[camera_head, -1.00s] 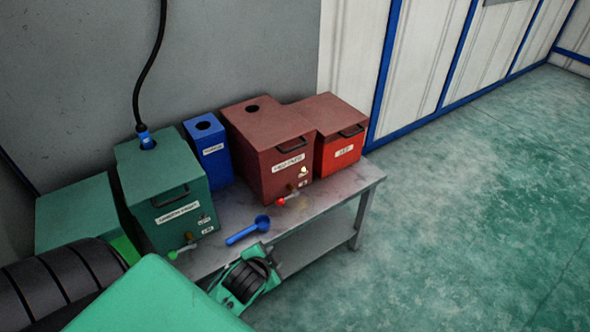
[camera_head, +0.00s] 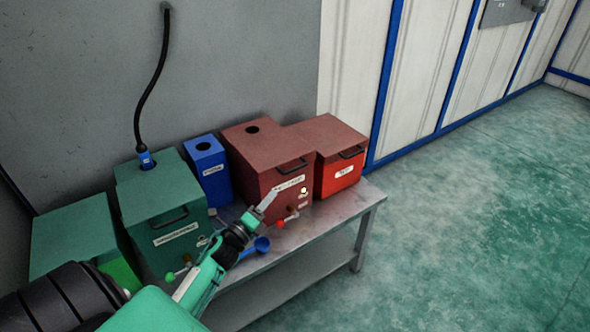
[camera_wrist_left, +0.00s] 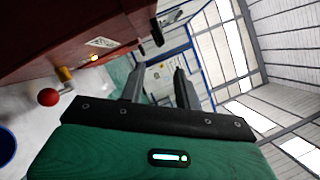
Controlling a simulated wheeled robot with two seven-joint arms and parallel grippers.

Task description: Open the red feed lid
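A large dark red box (camera_head: 285,185) with a hole in its top and a black front handle (camera_head: 291,166) stands on the bench. Beside it on the right is a smaller bright red box (camera_head: 338,173) with a dark red lid (camera_head: 329,134) and a black handle (camera_head: 351,152). Both lids look closed. My left gripper (camera_head: 268,199) is in front of the large box's label, below its handle, apparently not touching. In the left wrist view the two fingers (camera_wrist_left: 160,84) stand apart with nothing between them; the dark red box (camera_wrist_left: 75,38) is at upper left. My right gripper is not in view.
A red-knobbed tap (camera_head: 281,223) sticks out low on the large red box. A blue scoop (camera_head: 262,245) lies on the metal bench (camera_head: 352,200). A green box (camera_head: 165,225) with a hose and a blue box (camera_head: 209,170) stand left. The floor (camera_head: 470,220) at right is clear.

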